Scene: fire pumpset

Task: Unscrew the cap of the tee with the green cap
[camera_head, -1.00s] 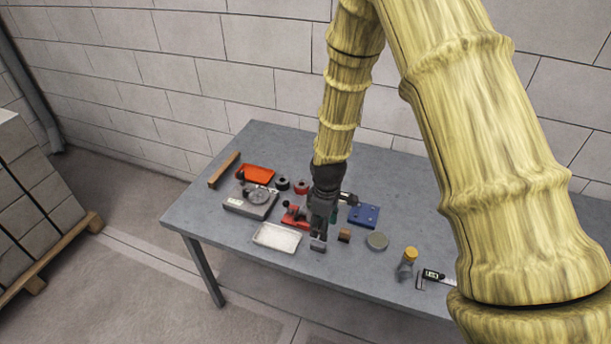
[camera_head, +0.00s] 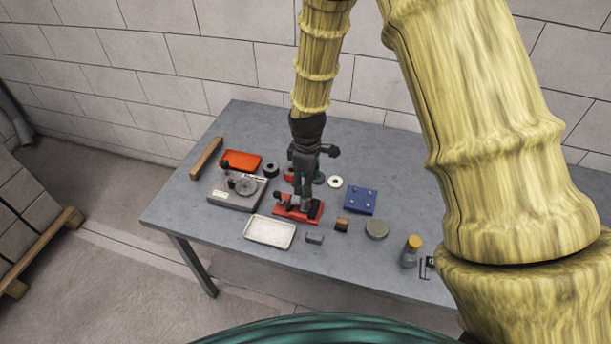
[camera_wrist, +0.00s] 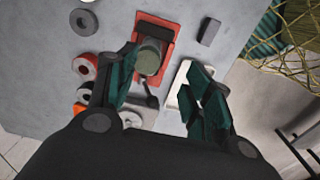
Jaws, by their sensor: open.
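A red vise-like fixture (camera_head: 290,211) stands on the grey table and also shows in the wrist view (camera_wrist: 168,28). In the wrist view a dull grey-green round cap (camera_wrist: 150,57) stands up at the fixture, its body below mostly hidden. My gripper (camera_head: 304,197) points down over the fixture. In the wrist view its teal fingers (camera_wrist: 158,70) are spread and empty. The cap shows between them, closer to the left finger; I cannot tell whether they touch. A second fitting with a yellow cap (camera_head: 414,242) stands at the right of the table.
A white tray (camera_head: 270,246) lies in front of the fixture. A grey block (camera_head: 314,239), a brown block (camera_head: 342,225) and a blue plate (camera_head: 372,202) lie to the right. A scale (camera_head: 222,196) and an orange tray (camera_head: 243,157) are at left. Rolls stand behind.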

